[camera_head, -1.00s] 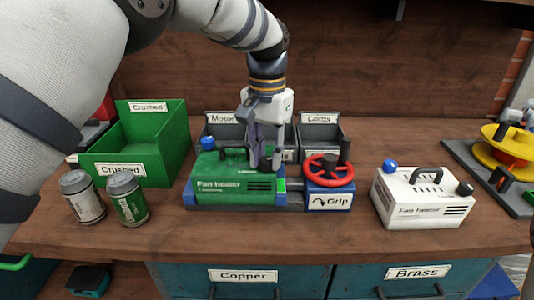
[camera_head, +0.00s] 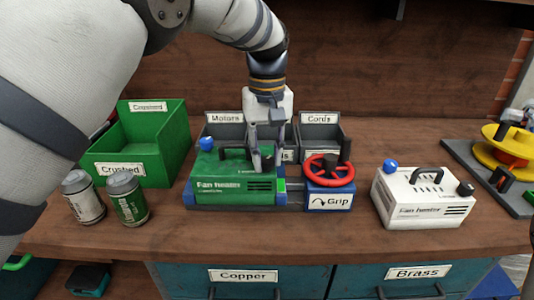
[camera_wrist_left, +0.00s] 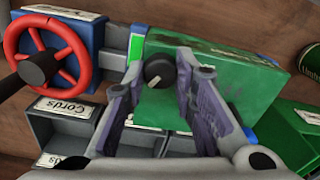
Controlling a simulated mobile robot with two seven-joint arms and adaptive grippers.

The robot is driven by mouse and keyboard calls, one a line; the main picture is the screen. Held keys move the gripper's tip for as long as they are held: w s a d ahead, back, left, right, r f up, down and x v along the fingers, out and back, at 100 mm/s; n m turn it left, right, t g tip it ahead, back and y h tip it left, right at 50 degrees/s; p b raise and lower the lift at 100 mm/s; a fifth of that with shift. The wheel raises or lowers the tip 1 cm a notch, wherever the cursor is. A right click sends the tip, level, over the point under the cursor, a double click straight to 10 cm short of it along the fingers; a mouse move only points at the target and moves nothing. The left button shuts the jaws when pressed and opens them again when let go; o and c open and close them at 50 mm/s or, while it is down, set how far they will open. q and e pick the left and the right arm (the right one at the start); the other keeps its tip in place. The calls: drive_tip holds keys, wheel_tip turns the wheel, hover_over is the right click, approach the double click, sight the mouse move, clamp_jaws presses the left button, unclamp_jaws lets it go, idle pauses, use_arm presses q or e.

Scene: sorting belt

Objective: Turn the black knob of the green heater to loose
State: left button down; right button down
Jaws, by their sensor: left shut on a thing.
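The green heater (camera_head: 233,190) sits in a blue-cornered holder on the bench. It has a black handle, a blue knob (camera_head: 206,144) at its back left, and a black knob (camera_wrist_left: 160,70) at its right end. My left gripper (camera_head: 262,160) points down over that right end. A pale mark line shows on the knob. In the head view the fingers mostly hide the knob. My right gripper is not in view.
A red handwheel (camera_head: 328,169) on a blue "Grip" block (camera_head: 330,199) stands close right of the heater. A white heater (camera_head: 420,200) is further right. Grey bins (camera_head: 320,119) stand behind. Two cans (camera_head: 128,200) and a green crate (camera_head: 133,170) are left.

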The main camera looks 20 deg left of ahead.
sight(267, 159)
use_arm(q)
drive_tip(key=shift+n, duration=0.3)
drive_tip(key=c, duration=1.3)
unclamp_jaws()
wheel_tip(267, 159, up, 12)
